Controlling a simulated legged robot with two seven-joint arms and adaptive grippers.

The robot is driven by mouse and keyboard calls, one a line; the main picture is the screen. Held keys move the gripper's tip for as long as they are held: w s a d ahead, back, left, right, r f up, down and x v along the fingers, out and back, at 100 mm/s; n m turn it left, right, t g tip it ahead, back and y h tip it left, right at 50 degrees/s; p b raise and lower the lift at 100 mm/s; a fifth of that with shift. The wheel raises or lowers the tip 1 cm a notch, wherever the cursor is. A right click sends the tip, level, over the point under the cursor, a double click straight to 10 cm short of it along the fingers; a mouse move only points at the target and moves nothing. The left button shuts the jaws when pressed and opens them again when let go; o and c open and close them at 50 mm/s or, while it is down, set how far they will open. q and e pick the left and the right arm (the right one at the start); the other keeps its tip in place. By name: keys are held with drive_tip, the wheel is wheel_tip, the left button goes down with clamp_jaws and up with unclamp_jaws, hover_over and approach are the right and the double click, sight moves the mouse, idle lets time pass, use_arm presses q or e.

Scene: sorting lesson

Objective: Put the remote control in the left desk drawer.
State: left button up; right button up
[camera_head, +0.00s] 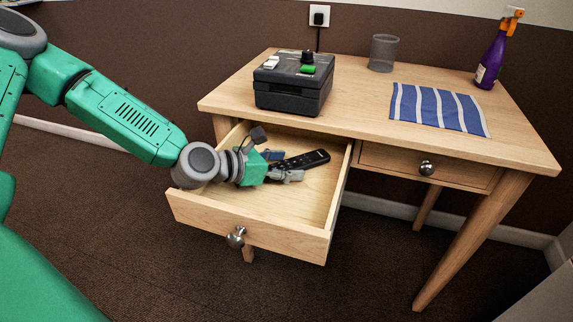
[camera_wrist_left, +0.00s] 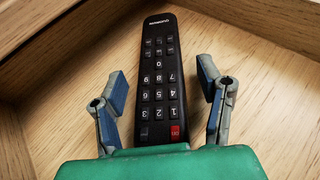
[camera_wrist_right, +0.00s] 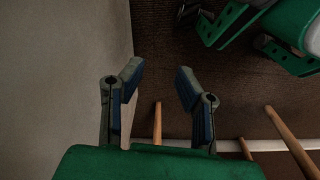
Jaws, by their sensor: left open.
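The black remote control (camera_head: 303,160) lies in the open left desk drawer (camera_head: 285,235). In the left wrist view the remote (camera_wrist_left: 160,75) rests on the drawer's wooden bottom, between the fingers and apart from both. My left gripper (camera_head: 290,164) reaches into the drawer and is open around the near end of the remote; its fingers (camera_wrist_left: 168,85) also show in the left wrist view. My right gripper (camera_wrist_right: 160,80) is open and empty in the right wrist view, away from the desk. It is not in the head view.
On the desk top (camera_head: 355,105) stand a black box with buttons (camera_head: 290,90), a mesh cup (camera_head: 383,53) and a purple spray bottle (camera_head: 491,60). A blue striped cloth (camera_head: 437,108) lies there. The right drawer (camera_head: 390,163) is shut. A pale wall (camera_wrist_right: 60,80) is close beside my right gripper.

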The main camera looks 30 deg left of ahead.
use_arm(q)
drive_tip(key=shift+s, duration=0.1)
drive_tip(key=p+v, duration=0.3)
drive_tip(key=v, duration=0.3)
drive_tip(key=shift+a+r, duration=0.1)
drive_tip(key=shift+r, duration=0.15)
drive_tip(key=shift+s+a+p, duration=0.15)
drive_tip(key=shift+s+p, duration=0.25)
drive_tip(key=shift+s, duration=0.15)
